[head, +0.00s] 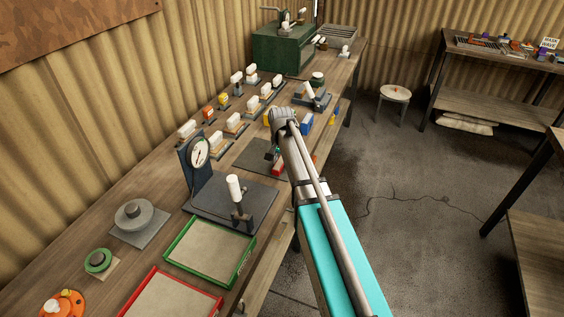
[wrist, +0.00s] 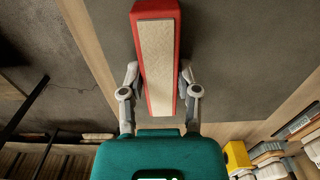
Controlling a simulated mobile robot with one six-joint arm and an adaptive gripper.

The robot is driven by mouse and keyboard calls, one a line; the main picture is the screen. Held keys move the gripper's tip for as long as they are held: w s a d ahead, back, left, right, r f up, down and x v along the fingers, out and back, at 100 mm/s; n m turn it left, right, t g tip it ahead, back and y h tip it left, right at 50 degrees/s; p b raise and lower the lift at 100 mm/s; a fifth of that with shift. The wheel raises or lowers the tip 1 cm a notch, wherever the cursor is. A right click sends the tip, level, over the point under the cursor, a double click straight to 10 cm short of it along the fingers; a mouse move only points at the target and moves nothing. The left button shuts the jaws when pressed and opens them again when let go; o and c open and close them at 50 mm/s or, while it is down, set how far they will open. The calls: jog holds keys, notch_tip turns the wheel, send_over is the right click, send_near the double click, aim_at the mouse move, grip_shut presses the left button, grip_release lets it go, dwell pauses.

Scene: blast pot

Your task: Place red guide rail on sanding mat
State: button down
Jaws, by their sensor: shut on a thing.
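The red guide rail (wrist: 137,45) has a long pale beige face and lies lengthwise between the fingers of my gripper (wrist: 160,76) in the wrist view. My gripper is shut on it, one finger at each long side. In the head view a red end of the rail (head: 277,169) shows beside my arm, over the dark grey sanding mat (head: 250,158). The mat (wrist: 225,65) also shows behind the rail in the wrist view. I cannot tell whether the rail touches the mat. My arm hides much of the gripper and part of the mat in the head view.
A dark stand with a round dial (head: 199,152) is left of the mat. Several white-topped blocks stand in rows behind it. A green-rimmed tray (head: 210,256) and a red-rimmed tray (head: 172,296) are nearer. The bench edge runs close by the mat on the right.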

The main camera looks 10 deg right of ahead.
aim_at(281, 161)
jog(key=shift+c, duration=1.6)
grip_release()
jog(key=shift+r, duration=0.15)
notch_tip(281, 161, up, 12)
jog(key=p, duration=1.2)
jog(key=s+a+n, duration=0.3)
jog(key=s+n, duration=0.4)
jog(key=s, duration=1.6)
